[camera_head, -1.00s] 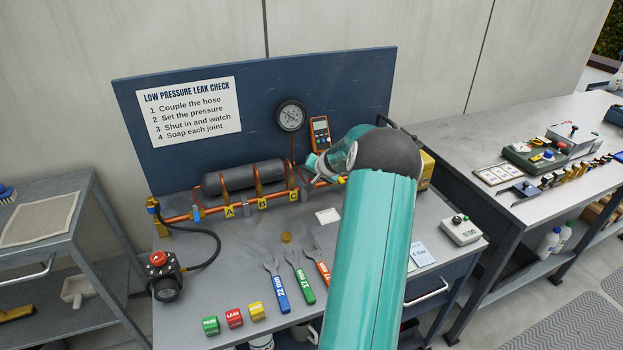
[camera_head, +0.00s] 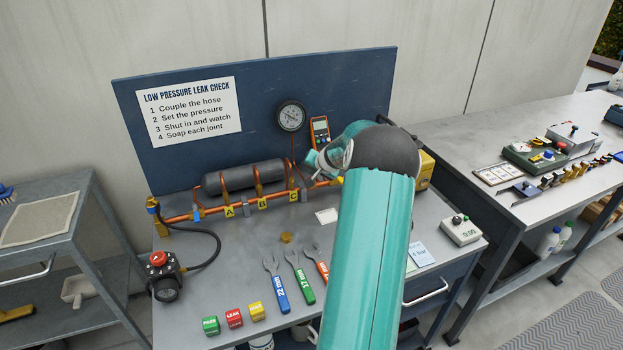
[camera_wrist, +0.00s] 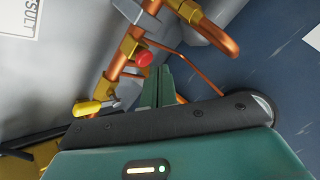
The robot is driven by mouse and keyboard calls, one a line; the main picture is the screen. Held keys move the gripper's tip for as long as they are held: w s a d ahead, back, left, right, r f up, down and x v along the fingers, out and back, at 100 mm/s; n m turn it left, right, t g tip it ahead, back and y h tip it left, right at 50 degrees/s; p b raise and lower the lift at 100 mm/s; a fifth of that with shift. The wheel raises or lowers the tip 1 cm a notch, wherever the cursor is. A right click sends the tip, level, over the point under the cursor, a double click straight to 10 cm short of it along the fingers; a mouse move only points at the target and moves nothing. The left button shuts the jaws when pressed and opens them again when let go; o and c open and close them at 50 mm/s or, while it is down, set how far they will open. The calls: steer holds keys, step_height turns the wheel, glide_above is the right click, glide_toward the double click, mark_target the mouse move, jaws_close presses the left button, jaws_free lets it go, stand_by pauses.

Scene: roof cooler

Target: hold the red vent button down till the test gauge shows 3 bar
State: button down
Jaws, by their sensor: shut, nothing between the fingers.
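The red vent button (camera_wrist: 144,58) shows in the wrist view, on a brass fitting of the copper pipe. In the head view my arm hides it. My gripper (camera_wrist: 161,72) is shut and empty, its green fingers close beside the button. I cannot tell whether they touch it. The round test gauge (camera_head: 291,116) hangs on the blue back panel in the head view. Its needle is too small to read for certain.
A yellow-handled valve (camera_wrist: 88,108) sits close to my gripper in the wrist view. Copper pipe (camera_wrist: 215,32) curves nearby. On the bench lie a grey cylinder (camera_head: 243,178), several wrenches (camera_head: 278,288), coloured blocks (camera_head: 234,318) and a black regulator with a red knob (camera_head: 163,272).

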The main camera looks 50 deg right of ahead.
steer(key=shift+r, duration=0.15)
step_height(320, 180, up, 5)
steer(key=shift+f, duration=0.1)
stand_by(0.7)
stand_by(1.7)
